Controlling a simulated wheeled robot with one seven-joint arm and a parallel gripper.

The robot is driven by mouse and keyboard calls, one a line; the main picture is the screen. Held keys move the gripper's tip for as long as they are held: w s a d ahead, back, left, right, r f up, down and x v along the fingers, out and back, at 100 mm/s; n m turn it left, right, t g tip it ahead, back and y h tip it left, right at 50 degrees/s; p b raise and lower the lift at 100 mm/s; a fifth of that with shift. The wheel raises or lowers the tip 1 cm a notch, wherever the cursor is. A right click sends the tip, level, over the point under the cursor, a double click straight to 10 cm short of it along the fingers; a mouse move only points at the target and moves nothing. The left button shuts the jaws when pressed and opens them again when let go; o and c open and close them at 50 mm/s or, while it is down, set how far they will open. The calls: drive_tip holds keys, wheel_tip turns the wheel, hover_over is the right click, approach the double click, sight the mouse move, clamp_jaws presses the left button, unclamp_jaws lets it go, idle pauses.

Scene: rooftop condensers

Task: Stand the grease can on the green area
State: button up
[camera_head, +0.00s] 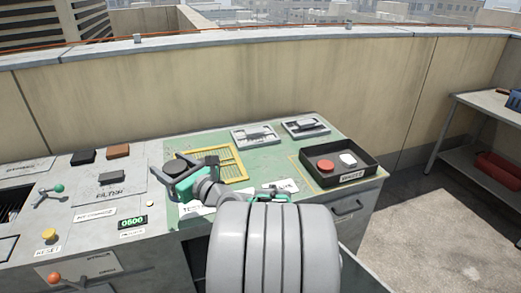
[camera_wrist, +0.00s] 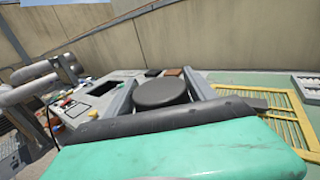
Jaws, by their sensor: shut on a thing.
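A dark round-topped can, which looks like the grease can (camera_head: 176,166), is between the fingers of my gripper (camera_head: 183,172). In the wrist view the can's dark lid (camera_wrist: 160,93) shows between the two grey fingers (camera_wrist: 163,98). The gripper is shut on it. The can is over the left part of the green area (camera_head: 273,159) of the bench, near its left edge. The can's lower part is hidden, so I cannot tell whether it touches the surface.
A yellow grid (camera_head: 232,170) lies close right of the gripper. Two grey trays (camera_head: 254,137) are at the back. A black tray (camera_head: 368,172) with a red and a white thing stands at right. The panel at left carries a black block, a brown block (camera_head: 118,151) and levers.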

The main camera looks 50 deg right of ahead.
drive_tip(key=s+d+r+m+g+h+p, duration=0.1)
drive_tip(key=s+d+m+h+p, duration=0.2)
drive_tip(key=d, duration=0.7)
drive_tip(key=s+d+r+h+p, duration=0.2)
drive_tip(key=s+d, duration=0.2)
drive_tip(key=d, duration=0.5)
drive_tip(key=s+d+r+m+g+h+p, duration=0.1)
drive_tip(key=s+d+m+h+p, duration=0.2)
drive_tip(key=d, duration=0.7)
drive_tip(key=shift+n, duration=0.4)
drive_tip(key=shift+w+d+f+b, duration=0.6)
drive_tip(key=shift+w+d+f, duration=0.7)
drive_tip(key=shift+d+f, duration=0.75)
drive_tip(key=shift+w+d+f+b, duration=0.65)
drive_tip(key=shift+w+d+f, duration=0.75)
drive_tip(key=shift+f, duration=1.05)
drive_tip(key=shift+w+d+f+b, duration=0.6)
drive_tip(key=shift+w+d+f, duration=0.6)
drive_tip(key=shift+d+f, duration=0.9)
drive_tip(key=o, duration=1.8)
drive_tip(key=shift+a+f, duration=0.2)
drive_tip(key=shift+f, duration=0.05)
drive_tip(key=shift+c, duration=0.2)
